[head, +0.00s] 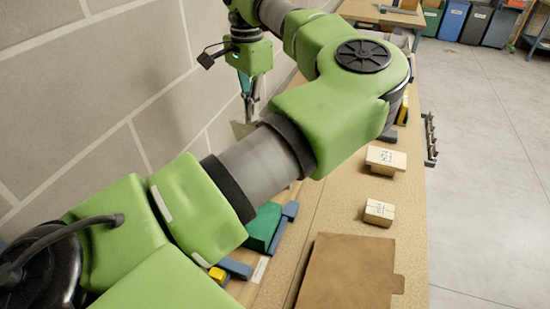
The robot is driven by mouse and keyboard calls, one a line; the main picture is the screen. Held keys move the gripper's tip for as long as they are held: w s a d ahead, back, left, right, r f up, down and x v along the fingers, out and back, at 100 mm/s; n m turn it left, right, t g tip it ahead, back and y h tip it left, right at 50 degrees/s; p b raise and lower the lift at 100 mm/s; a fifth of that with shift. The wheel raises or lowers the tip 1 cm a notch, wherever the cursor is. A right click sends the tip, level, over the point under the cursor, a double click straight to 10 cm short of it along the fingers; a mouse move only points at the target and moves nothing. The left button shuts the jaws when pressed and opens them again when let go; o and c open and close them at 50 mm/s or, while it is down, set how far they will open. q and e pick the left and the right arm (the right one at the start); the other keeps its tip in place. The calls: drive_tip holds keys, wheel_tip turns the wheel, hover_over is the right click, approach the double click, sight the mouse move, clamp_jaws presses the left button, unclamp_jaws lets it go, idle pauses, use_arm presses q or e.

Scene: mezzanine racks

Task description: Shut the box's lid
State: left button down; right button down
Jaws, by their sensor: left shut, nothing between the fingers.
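My left gripper (247,107) is shut and empty, pointing down near the wall at the back left of the bench. A small piece of a beige panel (241,129) shows just below its fingertips; I cannot tell if it is the box's lid or if the fingers touch it. My left arm hides most of what lies around it. A flat brown cardboard piece (350,271) with a tab on its right side lies at the front of the bench; I cannot tell if it belongs to the box. My right gripper is not in view.
Two labelled wooden blocks (379,212) (386,160) stand on the bench (408,220) near its right edge. A green wedge-like block (263,226) and blue pieces (236,268) lie left of the cardboard.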

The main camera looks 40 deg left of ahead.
use_arm(q)
drive_tip(key=shift+f, duration=0.1)
idle(0.4)
wheel_tip(320, 180, up, 7)
drive_tip(key=p, duration=0.4)
idle(0.4)
